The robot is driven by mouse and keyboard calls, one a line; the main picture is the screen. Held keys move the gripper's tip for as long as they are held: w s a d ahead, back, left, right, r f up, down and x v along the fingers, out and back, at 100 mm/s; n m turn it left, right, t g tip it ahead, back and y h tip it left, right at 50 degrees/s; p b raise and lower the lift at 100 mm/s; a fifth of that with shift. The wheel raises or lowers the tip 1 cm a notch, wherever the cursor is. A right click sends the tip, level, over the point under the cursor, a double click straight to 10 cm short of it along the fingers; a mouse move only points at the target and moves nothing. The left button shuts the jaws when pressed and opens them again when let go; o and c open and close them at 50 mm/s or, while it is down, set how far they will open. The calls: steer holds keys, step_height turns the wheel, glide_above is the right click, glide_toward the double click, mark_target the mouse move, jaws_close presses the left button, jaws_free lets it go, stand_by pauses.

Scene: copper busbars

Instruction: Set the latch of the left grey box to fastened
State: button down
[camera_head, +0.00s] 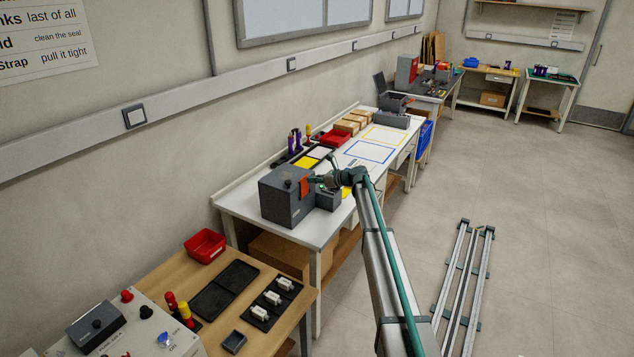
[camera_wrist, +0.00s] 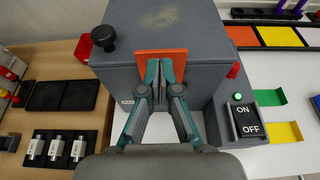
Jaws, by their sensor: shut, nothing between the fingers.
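A large grey box (camera_head: 283,203) with a black knob stands on the near white table; its top and front also show in the wrist view (camera_wrist: 205,38). An orange plate (camera_wrist: 175,55), which looks like a latch, lies at the box's top front edge; it shows red-orange in the head view (camera_head: 304,187). My gripper (camera_wrist: 159,72) is shut and empty, its fingertips at the front of the plate and covering part of it. I cannot tell whether they touch it, nor whether the plate is fastened.
A smaller grey unit with an ON/OFF switch (camera_wrist: 245,120) and a red knob adjoin the box on the right. The black knob (camera_wrist: 103,38) rises from the box's top left. A wooden table (camera_head: 255,300) with trays stands nearer. Coloured trays (camera_head: 305,160) lie behind the box.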

steer(key=shift+r, duration=0.1)
steer(key=shift+r+p, duration=0.45)
steer(key=shift+r, duration=0.3)
steer(key=shift+s+d, duration=0.35)
steer(key=shift+d, duration=0.1)
steer(key=s+d+r+b, duration=0.3)
steer(key=s+d+r, duration=0.2)
steer(key=d+r, duration=0.2)
steer(key=shift+s+d, duration=0.4)
steer(key=shift+d, duration=0.2)
